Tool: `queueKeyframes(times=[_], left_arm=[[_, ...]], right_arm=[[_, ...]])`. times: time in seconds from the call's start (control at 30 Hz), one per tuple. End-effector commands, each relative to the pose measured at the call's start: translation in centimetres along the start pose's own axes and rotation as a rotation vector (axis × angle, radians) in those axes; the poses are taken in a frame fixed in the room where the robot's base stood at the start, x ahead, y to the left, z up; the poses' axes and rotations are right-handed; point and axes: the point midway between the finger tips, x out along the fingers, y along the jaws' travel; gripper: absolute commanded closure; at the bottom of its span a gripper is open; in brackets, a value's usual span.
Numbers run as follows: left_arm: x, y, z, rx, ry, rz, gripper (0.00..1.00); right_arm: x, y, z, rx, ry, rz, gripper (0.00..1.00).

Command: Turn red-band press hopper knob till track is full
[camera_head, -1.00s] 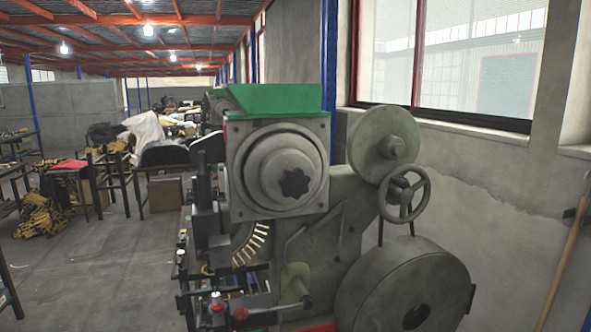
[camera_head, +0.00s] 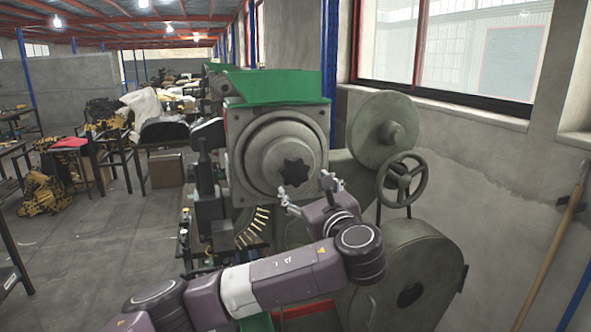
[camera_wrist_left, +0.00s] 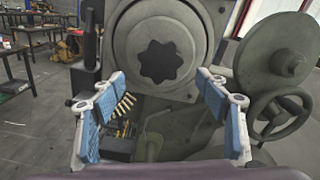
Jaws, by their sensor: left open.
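The press (camera_head: 335,215) is grey-green with a green hopper (camera_head: 275,88) on top. The dark star-shaped hopper knob (camera_head: 295,171) sits in the middle of its round front plate. It shows in the wrist view too (camera_wrist_left: 160,61). Several brass rivets line the slanted track (camera_head: 254,228) below it, also visible in the wrist view (camera_wrist_left: 123,107). My left gripper (camera_head: 307,190) is open and empty, just in front of and slightly below the knob. Its blue-padded fingers spread to either side below the knob, apart from it. My right gripper is out of view.
A handwheel (camera_head: 401,178) and large round covers (camera_head: 384,131) stand right of the knob. A dark upright column (camera_head: 205,185) is close on the left. A red strip (camera_head: 308,308) shows at the press base. Open floor (camera_head: 110,245) lies left.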

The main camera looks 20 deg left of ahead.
Motion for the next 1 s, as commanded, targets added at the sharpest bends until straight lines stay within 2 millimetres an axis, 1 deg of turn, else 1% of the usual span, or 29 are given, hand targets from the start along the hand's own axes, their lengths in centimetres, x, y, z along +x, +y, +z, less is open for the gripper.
queueKeyframes(times=[0.03, 0.1, 0.17, 0.4, 0.53, 0.7, 0.93, 0.97, 1.0], left_arm=[[0.2, 0.0, 0.6, 0.009, -0.011, 0.003, 0.32], [0.7, 0.0, 0.9, 0.014, -0.015, 0.005, 0.32], [1.5, 0.0, 1.0, 0.014, -0.015, 0.006, 0.32], [5.5, 0.0, 1.1, 0.013, -0.013, 0.006, 0.32], [6.9, -0.1, 0.9, 0.011, -0.012, 0.005, 0.32], [7.7, 0.0, 0.7, 0.009, -0.011, 0.003, 0.32], [7.8, 0.0, 0.6, 0.009, -0.011, 0.002, 0.32], [7.8, 0.0, 0.6, 0.009, -0.011, 0.002, 0.34], [7.8, 0.0, 0.6, 0.009, -0.011, 0.002, 0.39]], right_arm=[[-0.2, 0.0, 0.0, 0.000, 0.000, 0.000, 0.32], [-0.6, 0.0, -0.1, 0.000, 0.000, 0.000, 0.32], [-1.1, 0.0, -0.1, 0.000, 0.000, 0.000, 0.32], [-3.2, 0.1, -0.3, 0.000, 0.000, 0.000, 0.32], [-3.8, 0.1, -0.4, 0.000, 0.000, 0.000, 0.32], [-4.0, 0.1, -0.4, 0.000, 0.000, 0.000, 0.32], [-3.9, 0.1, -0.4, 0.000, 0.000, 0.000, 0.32], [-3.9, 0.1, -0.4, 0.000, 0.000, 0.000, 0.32], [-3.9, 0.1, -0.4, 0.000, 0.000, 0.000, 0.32]])
